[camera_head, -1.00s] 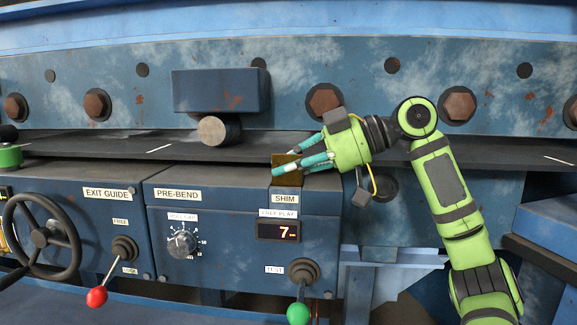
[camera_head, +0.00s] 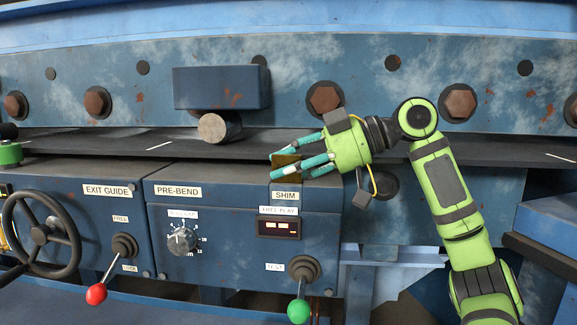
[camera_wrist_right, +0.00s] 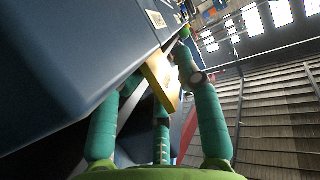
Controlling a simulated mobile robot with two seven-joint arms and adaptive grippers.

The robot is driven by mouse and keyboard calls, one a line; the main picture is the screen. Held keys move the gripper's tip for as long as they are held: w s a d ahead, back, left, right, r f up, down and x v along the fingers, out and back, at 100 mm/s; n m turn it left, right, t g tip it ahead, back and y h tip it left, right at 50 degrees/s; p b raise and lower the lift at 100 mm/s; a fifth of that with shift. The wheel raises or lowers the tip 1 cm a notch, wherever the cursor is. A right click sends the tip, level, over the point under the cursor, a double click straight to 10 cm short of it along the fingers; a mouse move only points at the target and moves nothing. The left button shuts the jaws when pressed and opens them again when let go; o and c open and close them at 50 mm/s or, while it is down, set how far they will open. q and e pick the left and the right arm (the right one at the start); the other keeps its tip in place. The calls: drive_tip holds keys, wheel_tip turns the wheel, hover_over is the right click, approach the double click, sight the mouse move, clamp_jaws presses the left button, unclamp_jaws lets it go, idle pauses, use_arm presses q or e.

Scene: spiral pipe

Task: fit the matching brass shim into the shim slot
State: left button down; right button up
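My right gripper (camera_head: 278,163) is at the upper right edge of the blue control box, just above the SHIM label (camera_head: 286,195). Its teal fingers are spread around the brass shim (camera_head: 284,160). In the wrist view the brass shim (camera_wrist_right: 161,80) lies against the edge of the blue box, between the parted fingers of the right gripper (camera_wrist_right: 160,75). The fingers look apart from it. The shim slot is hidden behind the fingers and shim, so I cannot tell how deep the shim sits.
The free play display (camera_head: 279,229) shows dashes. Below it is a green-knobbed test lever (camera_head: 299,311). To the left are a gap dial (camera_head: 182,240), a red-knobbed lever (camera_head: 97,294) and a handwheel (camera_head: 41,236). A dark plate (camera_head: 100,147) runs behind the box.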

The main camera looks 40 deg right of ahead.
drive_tip(key=shift+f, duration=0.15)
drive_tip(key=v, duration=1.2)
